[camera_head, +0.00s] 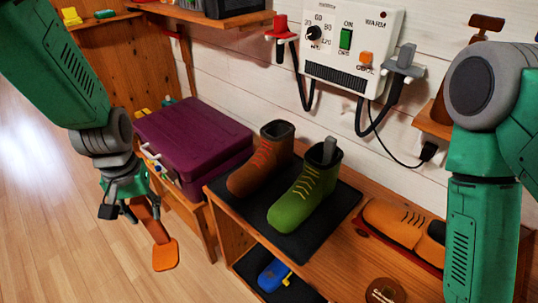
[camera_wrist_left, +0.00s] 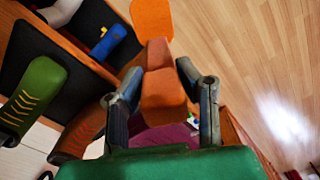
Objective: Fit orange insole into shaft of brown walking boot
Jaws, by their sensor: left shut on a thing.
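My left gripper (camera_head: 132,195) is shut on the orange insole (camera_head: 165,256), which hangs below it over the floor, left of the bench. In the left wrist view the insole (camera_wrist_left: 152,18) runs out past the two fingers (camera_wrist_left: 166,88), with a darker brownish part near the fingertips. The brown walking boot (camera_head: 258,166) stands upright on the dark mat, its shaft opening upward, to the right of the gripper and apart from it. In the left wrist view the brown boot (camera_wrist_left: 78,134) is at lower left, partly cut by my gripper. My right gripper is out of view.
A green boot (camera_head: 300,204) with a grey piece in its shaft stands right beside the brown boot on the dark mat (camera_head: 340,203). A purple case (camera_head: 192,135) is behind the left gripper. Tan shoes (camera_head: 400,223) lie at right. A heater panel (camera_head: 350,45) with cables hangs behind.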

